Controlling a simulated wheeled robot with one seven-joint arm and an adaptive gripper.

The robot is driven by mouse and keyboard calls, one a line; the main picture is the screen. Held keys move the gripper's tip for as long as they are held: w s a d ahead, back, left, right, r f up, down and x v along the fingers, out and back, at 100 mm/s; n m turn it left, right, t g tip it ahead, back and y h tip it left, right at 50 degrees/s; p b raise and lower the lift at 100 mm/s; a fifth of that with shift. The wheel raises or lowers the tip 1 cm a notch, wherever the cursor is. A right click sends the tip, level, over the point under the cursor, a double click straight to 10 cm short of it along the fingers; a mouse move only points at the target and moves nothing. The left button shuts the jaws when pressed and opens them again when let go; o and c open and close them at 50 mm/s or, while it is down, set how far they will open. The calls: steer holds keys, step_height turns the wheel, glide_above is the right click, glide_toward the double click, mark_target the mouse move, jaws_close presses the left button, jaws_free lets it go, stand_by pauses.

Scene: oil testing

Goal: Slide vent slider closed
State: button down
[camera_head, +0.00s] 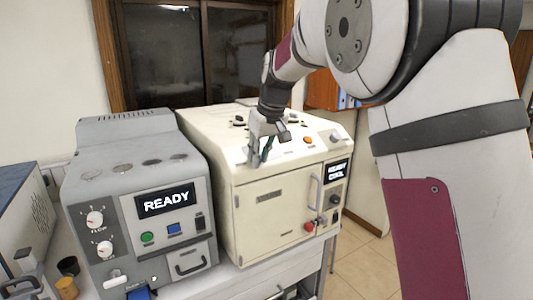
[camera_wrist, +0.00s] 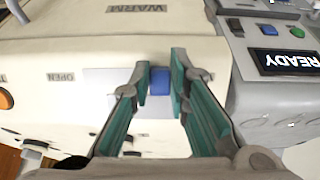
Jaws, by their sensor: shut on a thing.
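The vent slider knob (camera_wrist: 160,79) is a small blue block on the top of the cream machine (camera_head: 275,199). In the wrist view it sits between the two green-padded fingertips. My gripper (camera_wrist: 160,75) is shut on the knob, and in the head view my gripper (camera_head: 260,158) reaches down to the machine's front top edge. A pale plate (camera_wrist: 104,90) lies left of the knob in the wrist view. The label OPEN (camera_wrist: 60,77) is farther left. The knob is hidden in the head view, and my fingers cover part of the plate in the wrist view.
A grey machine (camera_head: 135,205) with a READY display stands close left of the cream machine in the head view. An orange button (camera_head: 308,140) and a door handle (camera_head: 316,193) are on the cream machine. Small cups (camera_head: 67,284) stand at lower left.

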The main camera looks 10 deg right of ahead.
steer(key=shift+a, duration=0.25)
steer(key=c, duration=1.5)
jaws_free()
steer(key=shift+s+a, duration=0.1)
steer(key=shift+r, duration=0.1)
steer(key=v, duration=1.2)
